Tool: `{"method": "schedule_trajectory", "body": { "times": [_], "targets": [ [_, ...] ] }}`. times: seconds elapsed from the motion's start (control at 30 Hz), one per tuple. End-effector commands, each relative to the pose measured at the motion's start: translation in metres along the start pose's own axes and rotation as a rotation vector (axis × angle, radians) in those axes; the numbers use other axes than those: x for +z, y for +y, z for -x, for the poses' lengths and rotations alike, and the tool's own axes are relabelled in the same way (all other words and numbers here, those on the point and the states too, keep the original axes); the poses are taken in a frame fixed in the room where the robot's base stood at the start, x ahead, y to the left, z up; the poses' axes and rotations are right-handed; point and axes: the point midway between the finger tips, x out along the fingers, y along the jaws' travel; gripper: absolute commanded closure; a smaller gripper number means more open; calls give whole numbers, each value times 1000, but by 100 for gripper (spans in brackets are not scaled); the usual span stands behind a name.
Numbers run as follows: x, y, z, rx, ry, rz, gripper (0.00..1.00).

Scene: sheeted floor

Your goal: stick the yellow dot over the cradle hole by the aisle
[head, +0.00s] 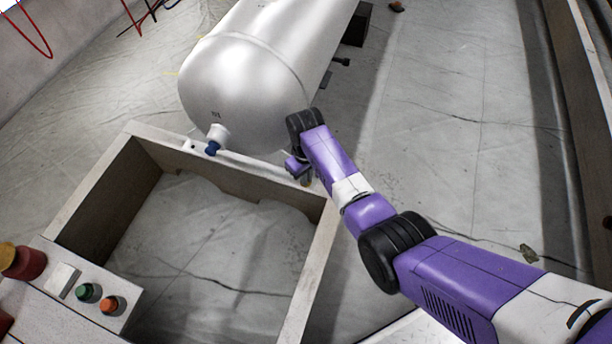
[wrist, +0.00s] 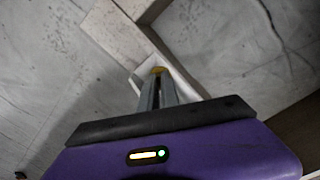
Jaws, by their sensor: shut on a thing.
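The yellow dot (wrist: 158,70) shows as a small yellow patch at the tips of my gripper (wrist: 158,77) in the wrist view, and my gripper is shut on it. The tips are over or against a pale corner of the cradle frame (wrist: 118,42); I cannot tell if they touch. In the head view my gripper (head: 306,181) is low beside the right end of the cradle's front beam (head: 240,172), below the silver tank. The hole by the aisle is not visible, and the dot cannot be made out there.
The silver tank (head: 245,80) has a blue-tipped fitting (head: 213,147) facing the frame. A panel with green (head: 88,292) and orange (head: 110,304) buttons stands at the lower left. Open sheeted floor (head: 430,130) lies to the right, bounded by a long rail (head: 583,90).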

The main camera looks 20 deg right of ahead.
Motion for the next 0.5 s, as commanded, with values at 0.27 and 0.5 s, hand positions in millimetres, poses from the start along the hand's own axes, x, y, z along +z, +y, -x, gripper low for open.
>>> {"method": "schedule_trajectory", "body": {
  "times": [0.27,0.5],
  "targets": [
    [0,1,0,2,1,-1,69],
    [0,3,0,4,1,-4,69]
  ]
}}
